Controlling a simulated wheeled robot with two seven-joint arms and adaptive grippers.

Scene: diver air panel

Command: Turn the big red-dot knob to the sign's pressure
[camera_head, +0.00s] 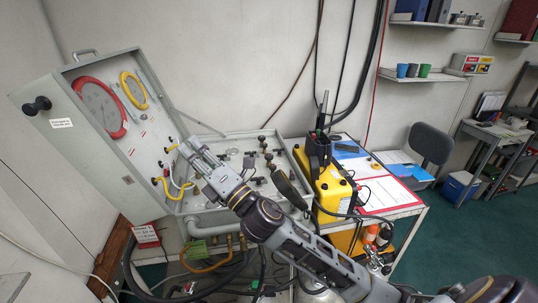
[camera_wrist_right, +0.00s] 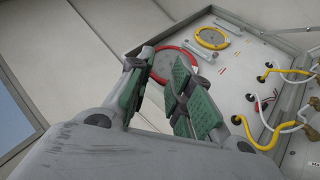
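A grey air panel (camera_head: 88,165) stands on the left with a red-ringed gauge (camera_head: 99,108) and a yellow-ringed gauge (camera_head: 133,90). A big black knob (camera_head: 37,104) sits on the panel's left side, above a small white label; I cannot make out a red dot on it. A small red-and-white sign (camera_head: 145,236) is below the panel, its text unreadable. My right gripper (camera_head: 187,147) is in front of the panel's right part, clear of the black knob. In the right wrist view its green-padded fingers (camera_wrist_right: 163,62) are apart and empty. My left gripper is out of view.
Yellow and white hoses (camera_head: 178,184) loop at the panel's lower right. A flat tray of valves (camera_head: 235,150) and a yellow case (camera_head: 329,187) stand to the right. Dark hoses hang on the wall and lie below. Free air lies before the panel's left side.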

